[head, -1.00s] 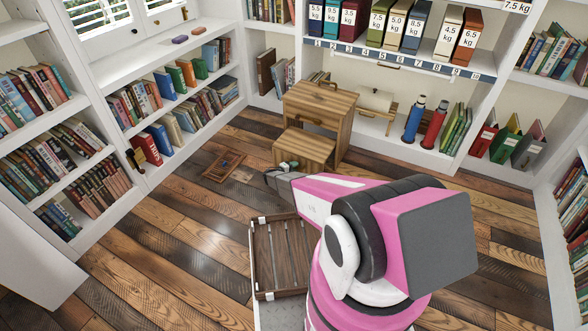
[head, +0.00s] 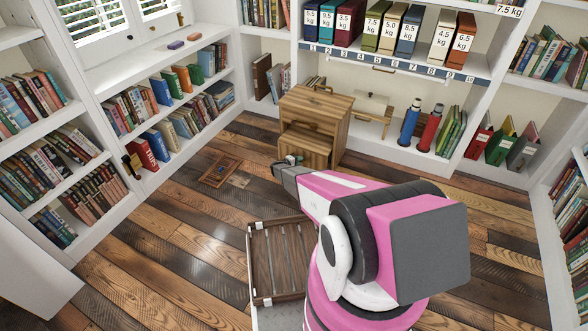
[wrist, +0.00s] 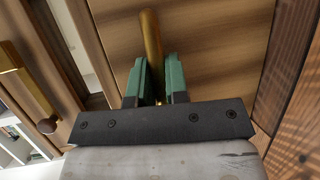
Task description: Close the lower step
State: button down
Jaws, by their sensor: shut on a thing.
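The wooden step cabinet (head: 318,104) stands at the back of the floor, against the white shelving. My gripper (head: 288,160) is at the front of the lower step. In the wrist view my gripper's green fingers (wrist: 158,82) are shut on the handle, one on each side.
A slatted wooden crate (head: 250,262) stands close in front, left of my arm. A small framed wooden panel (head: 219,171) lies on the floor to the left. Red and blue bottles (head: 410,121) stand on the low shelf at right.

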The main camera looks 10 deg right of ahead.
jog(key=w+d, duration=0.1)
jog(key=w, duration=0.1)
jog(key=w+d, duration=0.3)
jog(key=w, duration=0.1)
jog(key=shift+w+d, duration=0.15)
jog(key=shift+d, duration=0.15)
jog(key=c, duration=1.1)
grip_release()
jog(key=shift+d, duration=0.1)
jog(key=shift+c, duration=0.2)
jog(key=v, duration=1.1)
jog(key=shift+w, duration=0.1)
